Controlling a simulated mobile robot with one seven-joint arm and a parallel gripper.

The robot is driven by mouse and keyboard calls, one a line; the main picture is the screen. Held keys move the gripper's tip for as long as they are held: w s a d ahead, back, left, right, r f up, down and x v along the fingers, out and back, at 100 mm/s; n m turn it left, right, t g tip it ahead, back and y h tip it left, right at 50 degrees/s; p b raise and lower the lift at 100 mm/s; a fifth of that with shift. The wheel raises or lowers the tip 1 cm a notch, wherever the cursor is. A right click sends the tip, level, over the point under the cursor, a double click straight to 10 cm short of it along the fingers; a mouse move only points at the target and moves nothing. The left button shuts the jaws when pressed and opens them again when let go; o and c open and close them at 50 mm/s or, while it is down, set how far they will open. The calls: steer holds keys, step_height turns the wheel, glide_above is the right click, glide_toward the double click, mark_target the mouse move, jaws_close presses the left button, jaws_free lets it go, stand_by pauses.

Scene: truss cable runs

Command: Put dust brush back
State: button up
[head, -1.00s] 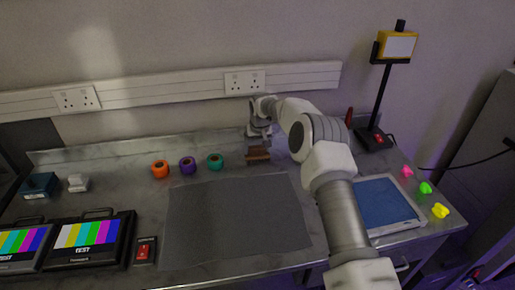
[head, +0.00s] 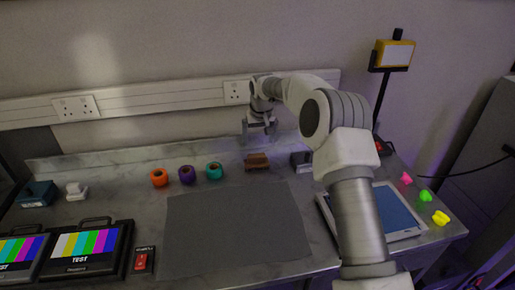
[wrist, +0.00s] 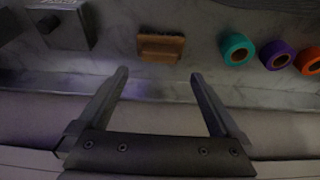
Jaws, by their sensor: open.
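The dust brush (head: 257,161), a small brown wooden block with a handle piece on it, lies on the grey bench behind the dark mat. It also shows in the wrist view (wrist: 160,47), beyond the fingertips. My gripper (wrist: 159,74) is open, with nothing between its fingers. In the head view my gripper (head: 259,135) is above and behind the brush, near the wall, and apart from it.
Orange, purple and teal tape rolls (head: 187,174) stand left of the brush. A dark box (head: 301,160) stands to its right, near my arm. The dark mat (head: 235,225) is bare. A back ledge and wall sockets (head: 76,107) lie behind.

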steer(key=s+d+r+t+h, duration=0.1)
steer(key=s+d+r, duration=0.3)
steer(key=s+r, duration=0.6)
steer(key=s+d+r, duration=0.4)
steer(key=s+r, duration=0.6)
steer(key=s+d+f+m, duration=0.1)
steer(key=s+d, duration=0.2)
steer(key=s, duration=1)
steer(key=s+d+f+m+t, duration=0.1)
steer(key=s+d+f, duration=0.1)
steer(key=s, duration=1.1)
steer(key=shift+s+d, duration=0.2)
steer(key=shift+d, duration=0.5)
